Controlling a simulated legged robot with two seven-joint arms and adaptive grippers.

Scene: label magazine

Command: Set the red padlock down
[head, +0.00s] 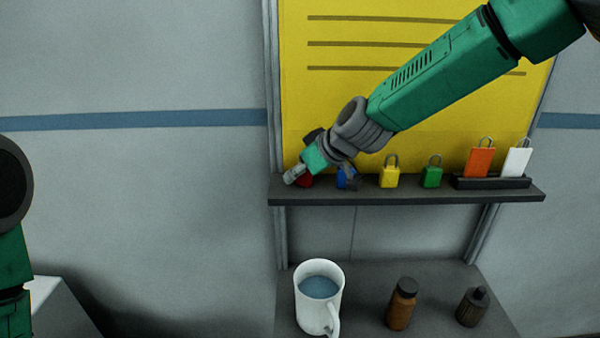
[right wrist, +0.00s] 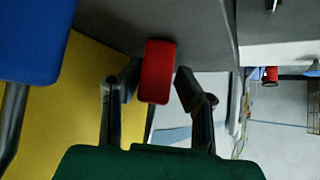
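The red padlock (head: 306,181) is at the left end of the dark shelf (head: 400,195), partly hidden by my right gripper (head: 297,175). In the right wrist view the red padlock (right wrist: 157,72) sits between the two fingertips of the right gripper (right wrist: 158,85). The fingertips lie against its two sides, so the gripper looks shut on it. The padlock is at shelf height; whether its base touches the shelf is hard to tell. My left gripper is out of view; only part of that arm shows at the left edge.
A blue padlock (head: 342,182) stands close to the right gripper, partly covered. Yellow (head: 390,178) and green (head: 432,178) padlocks stand farther right, then a dark holder (head: 490,184) with orange and white tags. Below are a white mug (head: 318,305) and two bottles.

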